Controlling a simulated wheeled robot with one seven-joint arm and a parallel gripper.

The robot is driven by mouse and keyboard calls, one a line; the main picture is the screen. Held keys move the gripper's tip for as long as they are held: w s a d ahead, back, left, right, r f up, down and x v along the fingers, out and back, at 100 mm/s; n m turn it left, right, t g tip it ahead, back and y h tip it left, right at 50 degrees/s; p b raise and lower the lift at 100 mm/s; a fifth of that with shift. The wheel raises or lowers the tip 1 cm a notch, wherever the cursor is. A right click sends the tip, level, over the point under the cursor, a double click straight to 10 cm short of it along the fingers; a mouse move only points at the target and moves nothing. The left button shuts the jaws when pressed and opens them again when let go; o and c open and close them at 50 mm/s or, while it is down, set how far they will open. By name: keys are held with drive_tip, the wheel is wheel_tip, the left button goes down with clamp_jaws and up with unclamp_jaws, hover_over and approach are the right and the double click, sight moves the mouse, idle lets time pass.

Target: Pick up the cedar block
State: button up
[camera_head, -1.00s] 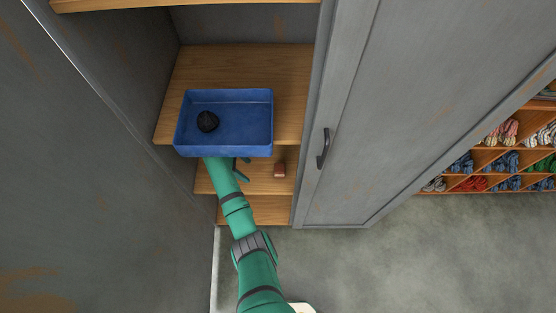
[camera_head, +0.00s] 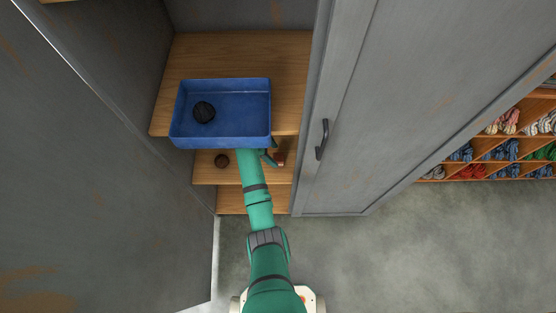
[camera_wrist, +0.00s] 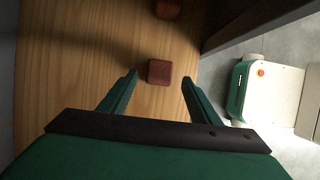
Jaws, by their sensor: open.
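The cedar block (camera_wrist: 159,71) is a small reddish-brown cube on a wooden shelf. In the wrist view it shows between the tips of my open gripper (camera_wrist: 160,76), with a gap on each side. In the head view a small reddish block (camera_head: 279,158) lies on the lower shelf, right beside my gripper (camera_head: 270,156), which is partly hidden under the blue tray. My gripper holds nothing.
The blue tray (camera_head: 250,139) with a dark ball (camera_head: 204,112) stands on the shelf above. A brown ball (camera_head: 222,161) lies left of my arm. A brown object (camera_wrist: 167,8) is beyond the block. Grey cabinet door (camera_head: 345,150) bounds the right.

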sight(278, 157)
drive_tip(key=shift+d+f, duration=0.3)
drive_tip(key=shift+f, duration=0.05)
drive_tip(key=shift+x, duration=2.15)
drive_tip(key=shift+w, duration=0.1)
drive_tip(key=c, duration=1.1)
